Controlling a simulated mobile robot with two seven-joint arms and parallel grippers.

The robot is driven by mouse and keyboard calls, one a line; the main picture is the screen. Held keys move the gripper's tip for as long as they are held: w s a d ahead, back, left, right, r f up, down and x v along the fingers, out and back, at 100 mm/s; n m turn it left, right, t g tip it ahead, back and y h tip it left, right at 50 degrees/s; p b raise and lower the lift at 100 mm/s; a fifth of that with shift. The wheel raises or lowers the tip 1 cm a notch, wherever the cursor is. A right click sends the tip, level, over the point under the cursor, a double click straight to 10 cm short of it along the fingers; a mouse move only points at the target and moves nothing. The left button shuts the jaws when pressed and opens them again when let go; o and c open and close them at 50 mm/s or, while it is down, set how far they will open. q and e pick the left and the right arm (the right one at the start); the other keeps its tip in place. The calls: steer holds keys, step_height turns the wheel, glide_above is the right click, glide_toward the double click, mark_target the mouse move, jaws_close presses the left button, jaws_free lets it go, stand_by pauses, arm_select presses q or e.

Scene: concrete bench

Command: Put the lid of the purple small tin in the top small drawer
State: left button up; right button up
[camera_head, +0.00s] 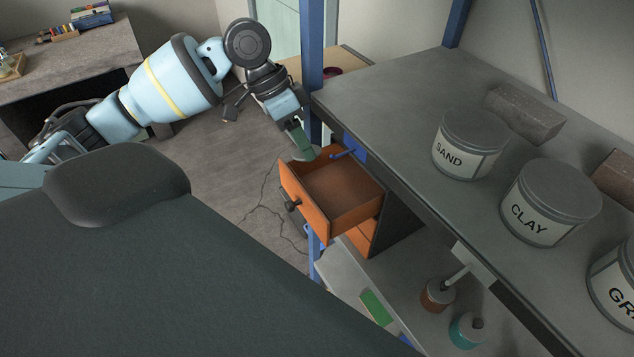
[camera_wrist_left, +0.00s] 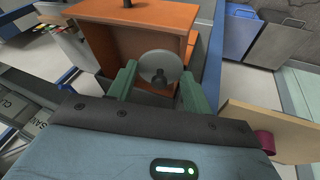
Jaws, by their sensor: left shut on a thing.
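My left gripper (camera_head: 304,151) is shut on a round grey lid (camera_wrist_left: 153,66) with a dark knob, which sits between its green fingertips in the left wrist view. In the head view the lid is mostly hidden by the fingers, close to the far edge of the open drawer. The top small drawer (camera_head: 313,213) is orange-brown, pulled out and empty as far as I see. The drawer also shows behind the lid in the left wrist view (camera_wrist_left: 112,14). A purple tin (camera_head: 332,72) stands on a wooden surface behind the blue post. My right gripper is not in view.
A grey shelf (camera_head: 376,78) overhangs the drawer unit, with tins marked SAND (camera_head: 467,147) and CLAY (camera_head: 549,205) on it. A blue post (camera_head: 312,45) rises close behind my left gripper. Small bottles (camera_head: 437,296) stand on the lower shelf.

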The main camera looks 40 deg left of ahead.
arm_select(q)
steer(key=d, duration=0.1)
steer(key=s+d+f, duration=0.1)
steer(key=d, duration=0.1)
steer(key=s+d+f, duration=0.1)
steer(key=shift+d+f, duration=0.2)
steer(key=shift+d, duration=0.05)
steer(key=shift+d+f, duration=0.1)
steer(key=shift+f, duration=0.4)
steer(key=f, duration=0.1)
steer(key=d+f, duration=0.1)
steer(key=shift+s+f, duration=0.2)
steer(key=shift+f, duration=0.2)
steer(key=shift+d+r+t+y+p, duration=0.3)
steer(key=shift+r+y+p, duration=0.25)
steer(key=shift+y, duration=0.35)
steer(key=shift+s+d+m+y, duration=0.2)
steer(key=shift+m+y, duration=0.1)
steer(key=shift+y, duration=0.3)
steer(key=shift+f+t, duration=0.2)
steer(key=shift+t, duration=0.1)
steer(key=shift+a+f, duration=0.1)
steer(key=shift+f, duration=0.2)
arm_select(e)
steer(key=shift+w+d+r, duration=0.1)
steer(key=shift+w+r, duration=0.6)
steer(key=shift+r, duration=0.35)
